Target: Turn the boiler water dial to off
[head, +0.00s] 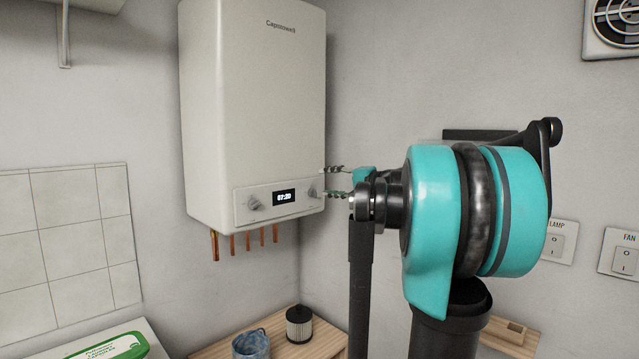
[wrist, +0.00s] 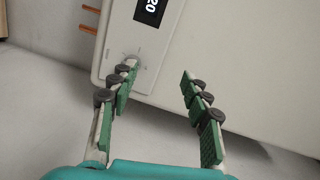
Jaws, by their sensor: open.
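A white boiler (head: 235,90) hangs on the wall in the head view. Its light grey control panel (head: 270,208) has a display reading 07:20 (head: 284,197), a left dial (head: 254,203) and a right dial (head: 312,191). The dial labels are too small to read, so I cannot tell which is the water dial. My gripper (head: 335,182) is open and empty, its fingertips close to the right dial. In the wrist view, my gripper (wrist: 157,76) spreads its green-padded fingers. A dial (wrist: 131,59) shows at the left fingertip, partly hidden by it; contact is unclear.
Copper pipes (head: 214,245) stick out below the boiler. A wooden shelf (head: 322,349) below holds a blue cup (head: 251,344) and a dark canister (head: 299,325). LAMP (head: 557,243) and FAN (head: 626,258) switches are on the right wall.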

